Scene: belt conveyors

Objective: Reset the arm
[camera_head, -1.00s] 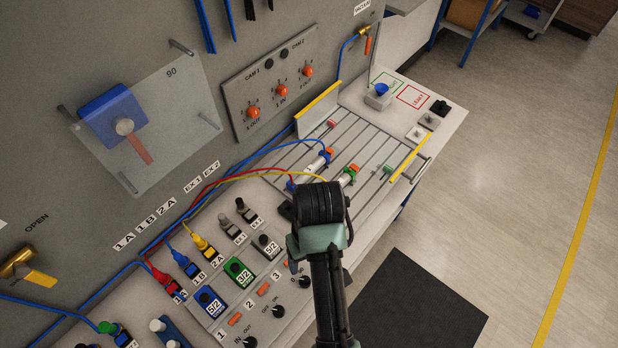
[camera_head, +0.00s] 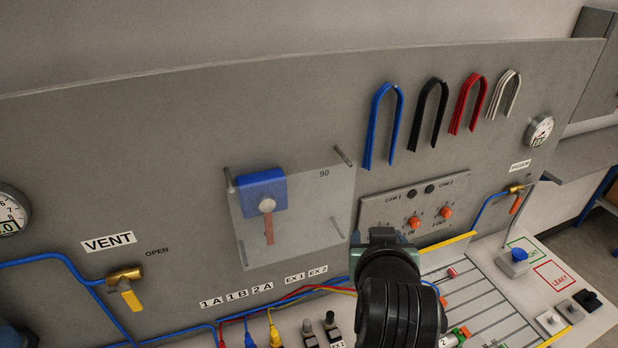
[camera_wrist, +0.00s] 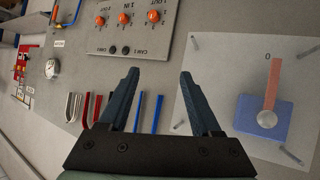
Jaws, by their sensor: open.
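My arm rises in front of the grey panel (camera_head: 180,150) in the head view, with its black rounded link at the lower middle right; the fingers are hidden there. In the wrist view my gripper (camera_wrist: 158,78) is open. Its two dark fingers are apart with nothing between them but the panel behind. The wrist picture shows the panel upside down, with the control plate (camera_wrist: 132,25) beyond the fingertips and a clear cover over a blue block (camera_wrist: 262,118) to the right.
Coloured hose loops (camera_head: 428,112) hang on the panel. The clear cover with its blue block (camera_head: 262,187) stands out on posts left of my arm. A yellow-handled valve (camera_head: 127,287) is at lower left. A slotted bench (camera_head: 480,305) lies below right.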

